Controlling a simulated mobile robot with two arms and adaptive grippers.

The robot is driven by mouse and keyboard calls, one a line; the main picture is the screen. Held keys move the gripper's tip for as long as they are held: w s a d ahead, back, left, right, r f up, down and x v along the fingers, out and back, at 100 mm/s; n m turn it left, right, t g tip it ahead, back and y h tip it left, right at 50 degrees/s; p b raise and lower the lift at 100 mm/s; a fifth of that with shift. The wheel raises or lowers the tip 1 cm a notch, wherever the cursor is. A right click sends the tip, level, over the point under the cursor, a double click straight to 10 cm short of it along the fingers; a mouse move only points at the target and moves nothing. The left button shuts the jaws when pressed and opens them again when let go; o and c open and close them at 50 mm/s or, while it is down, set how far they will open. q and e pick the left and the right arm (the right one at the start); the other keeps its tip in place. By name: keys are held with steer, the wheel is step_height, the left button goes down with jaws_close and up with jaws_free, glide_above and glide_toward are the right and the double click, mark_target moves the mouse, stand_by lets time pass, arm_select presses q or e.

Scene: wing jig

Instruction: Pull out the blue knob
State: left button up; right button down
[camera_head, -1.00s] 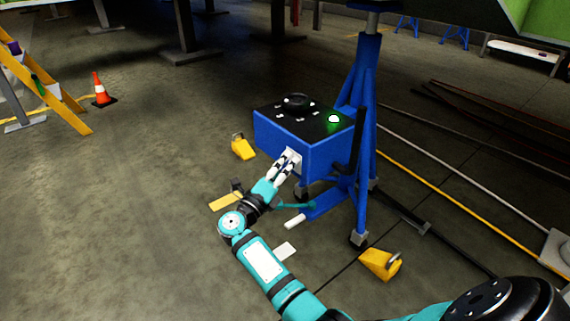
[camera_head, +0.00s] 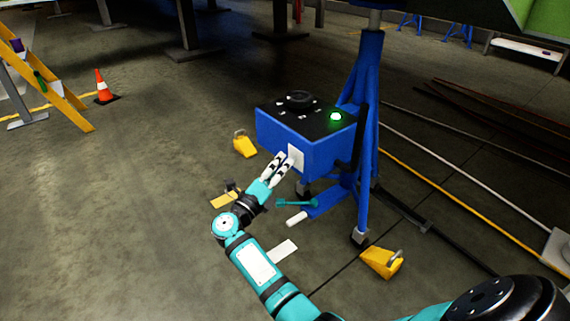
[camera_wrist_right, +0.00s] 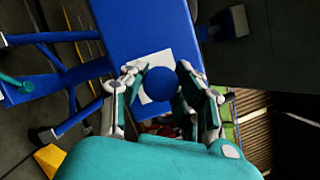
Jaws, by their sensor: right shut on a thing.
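The blue knob (camera_wrist_right: 160,84) is a round ball in the right wrist view, in front of a white plate (camera_wrist_right: 150,68) on the side of the blue box (camera_head: 285,136). My right gripper (camera_wrist_right: 170,82) has its white fingers around the knob and is shut on it. In the head view my right gripper (camera_head: 283,164) is close in front of the white plate (camera_head: 297,156), and its fingers hide the knob. The box top is black, with a green-glowing lamp (camera_head: 336,117) and a dark dial (camera_head: 299,99). My left gripper is not in view.
The box sits against a blue jack stand (camera_head: 367,120). Yellow chocks (camera_head: 382,262) and (camera_head: 245,144) lie on the floor, with a teal tool (camera_head: 297,203) below the box. An orange cone (camera_head: 104,87) and yellow ladder (camera_head: 45,85) stand left. Floor on the left is mostly clear.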

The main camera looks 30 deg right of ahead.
steer(key=shift+a, duration=0.65)
steer(key=shift+f, duration=0.1)
steer(key=c, duration=0.9)
jaws_free()
steer(key=shift+a, duration=0.2)
steer(key=shift+c, duration=0.2)
steer(key=shift+d, duration=0.1)
